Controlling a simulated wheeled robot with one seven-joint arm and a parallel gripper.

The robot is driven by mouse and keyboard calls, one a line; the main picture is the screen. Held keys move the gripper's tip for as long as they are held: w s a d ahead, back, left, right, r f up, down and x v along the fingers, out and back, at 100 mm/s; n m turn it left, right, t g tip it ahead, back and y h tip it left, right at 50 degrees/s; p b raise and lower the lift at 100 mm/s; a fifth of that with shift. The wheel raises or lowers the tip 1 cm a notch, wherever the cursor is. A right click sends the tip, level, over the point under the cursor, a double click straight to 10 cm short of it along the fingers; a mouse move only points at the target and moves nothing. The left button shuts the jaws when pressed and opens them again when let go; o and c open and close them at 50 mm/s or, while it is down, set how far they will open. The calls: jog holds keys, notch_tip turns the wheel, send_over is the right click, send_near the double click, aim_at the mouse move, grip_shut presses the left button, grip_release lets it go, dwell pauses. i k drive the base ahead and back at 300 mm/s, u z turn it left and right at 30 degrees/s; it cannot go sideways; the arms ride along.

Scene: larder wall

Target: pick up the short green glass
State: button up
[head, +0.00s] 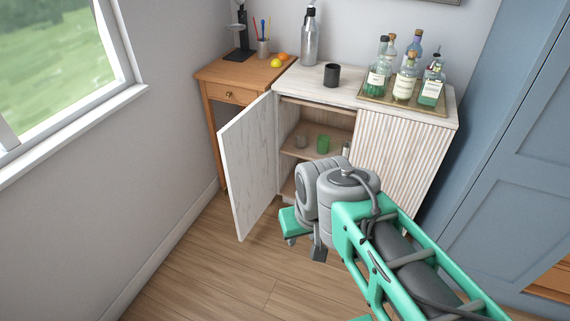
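The short green glass (323,145) stands upright on a shelf inside the white cabinet (287,130), whose left door (247,165) is swung open. My gripper (305,249) is low in front of the cabinet opening, below and nearer than the glass, and well apart from it. Two finger-like parts show with a gap between them, so it looks open. I see nothing between them. My wrist hides the lower right of the opening.
A small greyish glass (301,142) stands left of the green one, and a small bottle (346,149) to its right. The cabinet top holds a dark cup (332,75) and a tray (411,104) of bottles. Wooden floor (215,270) is clear at left.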

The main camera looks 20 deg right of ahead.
aim_at(323, 145)
jog(key=z, duration=0.85)
jog(key=i, duration=1.25)
jog(key=u, duration=0.65)
jog(key=i, duration=0.7)
jog(key=u, duration=0.7)
